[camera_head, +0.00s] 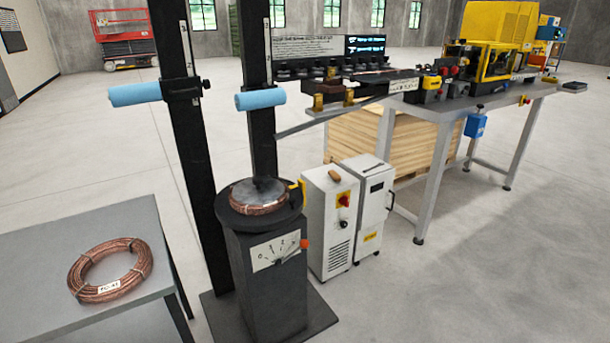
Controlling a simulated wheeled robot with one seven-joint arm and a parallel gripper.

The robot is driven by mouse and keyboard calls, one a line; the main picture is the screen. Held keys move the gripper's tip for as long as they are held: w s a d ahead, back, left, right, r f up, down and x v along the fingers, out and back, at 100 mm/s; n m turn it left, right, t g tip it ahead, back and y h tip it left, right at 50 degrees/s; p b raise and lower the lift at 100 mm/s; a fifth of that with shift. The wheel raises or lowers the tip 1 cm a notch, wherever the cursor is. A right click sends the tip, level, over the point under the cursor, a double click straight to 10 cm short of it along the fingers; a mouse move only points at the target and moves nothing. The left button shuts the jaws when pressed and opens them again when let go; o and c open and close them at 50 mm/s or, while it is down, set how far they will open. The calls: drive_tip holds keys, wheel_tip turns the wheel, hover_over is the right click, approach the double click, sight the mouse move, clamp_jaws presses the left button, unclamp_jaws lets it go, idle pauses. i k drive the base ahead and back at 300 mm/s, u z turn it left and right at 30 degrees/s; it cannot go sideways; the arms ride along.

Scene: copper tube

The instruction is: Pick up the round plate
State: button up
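A round grey plate (256,189) lies flat on top of a copper tube coil (262,206). The coil sits on a black round turntable (236,219) on a dark pedestal (262,302). The plate covers the middle of that coil. Whether the plate is fastened cannot be told. My gripper is not in view.
A grey table (38,235) at left holds another copper coil (82,281) with a label. Two black posts (185,150) with blue rollers (260,100) rise behind the pedestal. White cabinets (329,225) and a long workbench (440,112) stand right. The right foreground floor is clear.

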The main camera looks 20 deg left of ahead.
sight(257, 189)
drive_tip(key=u, duration=0.2)
drive_tip(key=i, duration=1.15)
drive_tip(key=u, duration=0.8)
drive_tip(key=i, duration=0.4)
drive_tip(key=u, duration=0.2)
